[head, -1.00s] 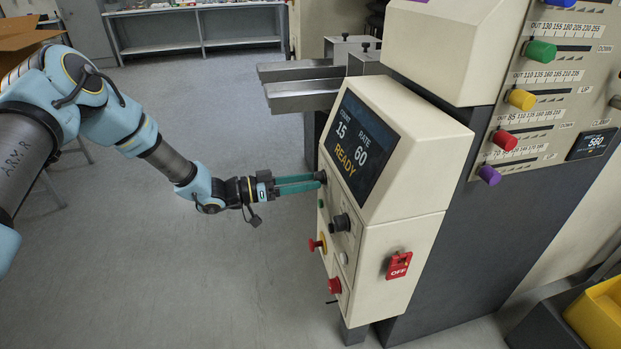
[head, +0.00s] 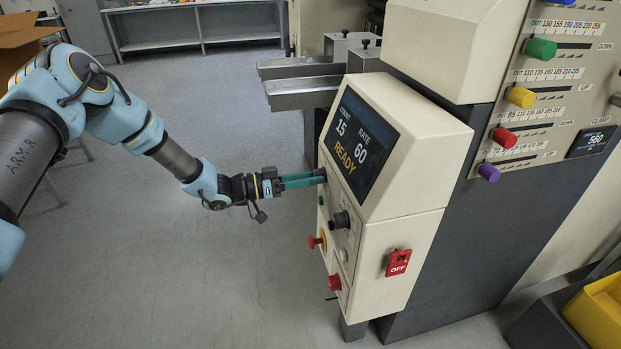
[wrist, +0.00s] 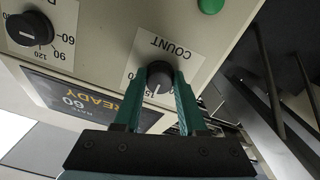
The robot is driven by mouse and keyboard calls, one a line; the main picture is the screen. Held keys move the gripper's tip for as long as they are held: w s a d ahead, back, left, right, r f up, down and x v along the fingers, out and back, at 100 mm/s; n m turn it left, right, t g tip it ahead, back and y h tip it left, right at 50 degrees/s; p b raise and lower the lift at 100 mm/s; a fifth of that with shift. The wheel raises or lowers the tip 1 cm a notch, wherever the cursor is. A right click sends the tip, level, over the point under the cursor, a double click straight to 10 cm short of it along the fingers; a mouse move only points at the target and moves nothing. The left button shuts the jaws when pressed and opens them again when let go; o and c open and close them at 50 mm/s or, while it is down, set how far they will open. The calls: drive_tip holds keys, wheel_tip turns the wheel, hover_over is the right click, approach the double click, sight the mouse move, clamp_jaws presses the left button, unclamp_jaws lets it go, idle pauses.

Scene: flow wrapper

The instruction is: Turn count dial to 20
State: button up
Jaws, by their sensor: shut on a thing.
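The count dial (wrist: 159,75) is a dark round knob with a white pointer line, on a white plate marked COUNT in the wrist view. My gripper (wrist: 160,82) has its green fingers shut on the dial, one on each side. In the head view my gripper (head: 318,176) reaches the upper left of the cream control box, and its fingers mostly hide the dial. The display (head: 360,145) reads COUNT 15, RATE 60 and READY.
The rate dial (head: 340,221) sits just below the count dial; it also shows in the wrist view (wrist: 29,30). Below are a red knob on yellow (head: 317,241), a red button (head: 334,283) and a red OFF switch (head: 398,262). Open floor lies left of the box.

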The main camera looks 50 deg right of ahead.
clamp_jaws()
drive_tip(key=shift+f+m+b, duration=0.15)
drive_tip(key=shift+m+b, duration=0.25)
drive_tip(key=shift+b, duration=0.15)
drive_tip(key=shift+w+d+m+b, duration=0.1)
drive_tip(key=shift+w+m+b, duration=0.05)
drive_tip(key=shift+m+b, duration=5.7)
drive_tip(key=shift+b, duration=0.45)
drive_tip(key=o, duration=1)
unclamp_jaws()
drive_tip(key=shift+r, duration=0.2)
